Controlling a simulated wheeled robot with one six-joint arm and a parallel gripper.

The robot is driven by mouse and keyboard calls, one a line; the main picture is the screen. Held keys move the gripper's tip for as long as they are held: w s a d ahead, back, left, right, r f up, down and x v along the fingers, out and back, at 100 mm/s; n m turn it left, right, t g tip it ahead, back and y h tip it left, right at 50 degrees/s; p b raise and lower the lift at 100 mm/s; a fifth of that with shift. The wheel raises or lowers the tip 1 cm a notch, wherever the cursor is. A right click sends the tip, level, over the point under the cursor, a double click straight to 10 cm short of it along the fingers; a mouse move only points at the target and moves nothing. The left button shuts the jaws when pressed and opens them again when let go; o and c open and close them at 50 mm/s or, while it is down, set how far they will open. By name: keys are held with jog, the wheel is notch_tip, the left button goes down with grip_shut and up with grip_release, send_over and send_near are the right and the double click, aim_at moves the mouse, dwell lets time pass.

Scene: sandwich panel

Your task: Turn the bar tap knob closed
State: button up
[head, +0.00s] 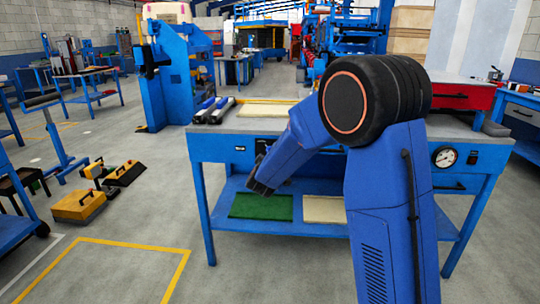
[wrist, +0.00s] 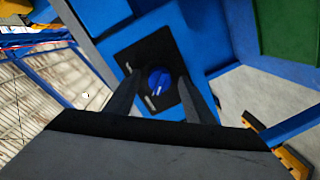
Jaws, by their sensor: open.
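The bar tap knob (wrist: 158,80) is a round blue knob on a black plate (wrist: 142,56) fixed to a blue panel. It shows in the wrist view between my fingers, and its grip ridge looks slanted. My gripper (wrist: 157,96) is open, with one dark finger on each side of the knob in the picture. I cannot tell whether either finger touches it. In the head view my arm reaches down before the bench front, and the knob is hidden. Part of a dark plate (head: 265,144) shows beside my arm.
The blue bench (head: 217,150) has a pressure gauge (head: 445,157) at its right front. Its lower shelf carries a green panel (head: 262,206) and a cream panel (head: 324,209). The floor before the bench's left side is clear.

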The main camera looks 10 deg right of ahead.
jog(key=v, duration=1.7)
jog(key=shift+s, duration=0.15)
jog(key=s+r+m+g+y, duration=0.3)
jog(key=s+y, duration=0.5)
jog(key=s, duration=0.6)
jog(key=s+d+f+m+g+h, duration=0.1)
jog(key=s+d, duration=0.3)
jog(key=s, duration=0.4)
jog(key=s+d+f+m+g+h, duration=0.1)
jog(key=s+d+f+m+g, duration=0.1)
jog(key=s, duration=0.7)
jog(key=s+d+f+m+g, duration=0.1)
jog(key=s+d+f+g, duration=0.2)
jog(key=s, duration=0.6)
jog(key=d+g, duration=0.2)
jog(key=d, duration=0.1)
jog(key=shift+h, duration=0.4)
jog(key=shift+f, duration=0.1)
